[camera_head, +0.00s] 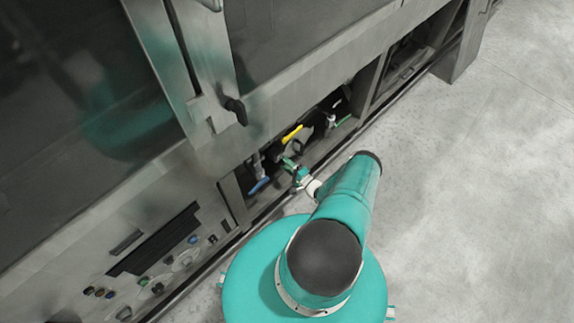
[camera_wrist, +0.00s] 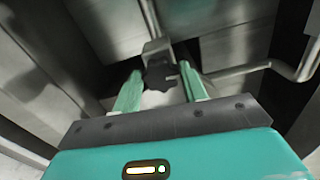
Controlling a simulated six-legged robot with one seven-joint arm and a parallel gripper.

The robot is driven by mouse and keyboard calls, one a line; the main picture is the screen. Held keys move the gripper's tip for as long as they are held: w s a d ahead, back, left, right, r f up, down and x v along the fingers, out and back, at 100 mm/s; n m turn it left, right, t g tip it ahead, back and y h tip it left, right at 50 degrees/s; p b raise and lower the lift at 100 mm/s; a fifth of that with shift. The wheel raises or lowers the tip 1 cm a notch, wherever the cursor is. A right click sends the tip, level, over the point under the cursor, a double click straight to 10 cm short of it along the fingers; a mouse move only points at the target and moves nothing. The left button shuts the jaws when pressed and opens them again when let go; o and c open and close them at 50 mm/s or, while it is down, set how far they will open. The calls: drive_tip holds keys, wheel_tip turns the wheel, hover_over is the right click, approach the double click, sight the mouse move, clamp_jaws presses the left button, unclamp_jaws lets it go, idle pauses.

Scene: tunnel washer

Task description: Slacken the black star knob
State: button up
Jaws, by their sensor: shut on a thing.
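The black star knob (camera_wrist: 158,78) shows in the wrist view between the two green fingers of my gripper (camera_wrist: 161,72). It sits below a grey metal block with a pipe rising from it. My gripper is shut on the knob, with a finger on either side. In the head view my gripper (camera_head: 291,164) reaches into the low opening of the machine. The knob cannot be clearly picked out there among the dark parts around the gripper.
A yellow lever (camera_head: 292,133) and a blue lever (camera_head: 259,185) lie close to my gripper in the opening. A black door handle (camera_head: 236,110) sticks out above. A bent pipe (camera_wrist: 285,67) runs right of the fingers. The floor (camera_head: 480,190) at right is clear.

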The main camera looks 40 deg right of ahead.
drive_tip(key=shift+n, duration=0.6)
drive_tip(key=o, duration=1)
drive_tip(key=shift+c, duration=0.2)
drive_tip(key=shift+s, duration=0.1)
drive_tip(key=s, duration=1.3)
drive_tip(key=shift+s+d, duration=0.2)
drive_tip(key=shift+s, duration=0.1)
